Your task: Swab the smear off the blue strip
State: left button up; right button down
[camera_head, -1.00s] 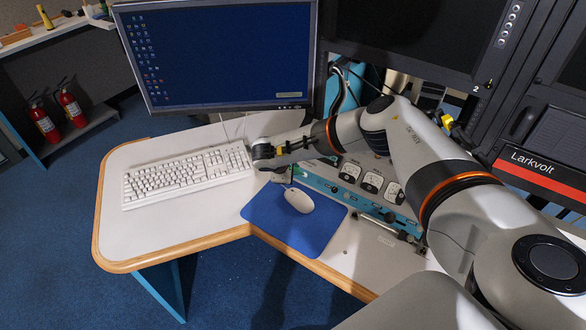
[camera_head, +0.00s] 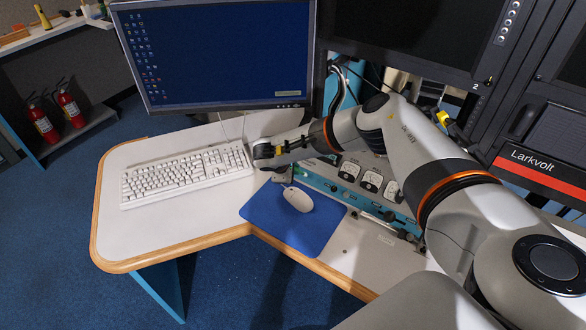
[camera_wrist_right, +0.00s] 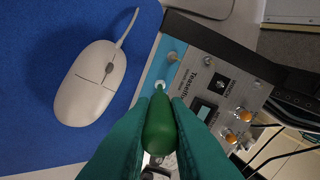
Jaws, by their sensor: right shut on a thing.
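My right gripper (camera_wrist_right: 158,112) has teal fingers and is shut on a green tapered swab (camera_wrist_right: 159,132). The swab points at the blue strip (camera_wrist_right: 167,72) along the edge of the console panel. A small whitish spot (camera_wrist_right: 160,84) shows at the swab's narrow end; I cannot tell whether it is the swab's tip or part of the smear. Contact with the strip cannot be judged. No other smear is clear. In the head view my right gripper is small and mostly hidden below the wrist, beside the keyboard's right end. My left gripper is not in view.
A white mouse (camera_head: 298,199) lies on a blue mat (camera_head: 262,217), close beside the panel. A white keyboard (camera_head: 186,177) lies to the left. A monitor (camera_head: 215,55) stands behind. The panel carries gauges (camera_head: 370,182) and orange knobs (camera_wrist_right: 238,115).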

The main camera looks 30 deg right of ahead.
jog(key=shift+d+f, duration=0.1)
jog(key=shift+f, duration=0.05)
jog(key=shift+s+d+p, duration=0.1)
jog(key=shift+s+p, duration=0.15)
jog(key=shift+p, duration=0.15)
jog(key=shift+s+d, duration=0.1)
jog(key=shift+s, duration=0.05)
jog(key=shift+s+d+p, duration=0.15)
jog(key=shift+s+p, duration=0.2)
jog(key=shift+p, duration=0.1)
dwell(0.3)
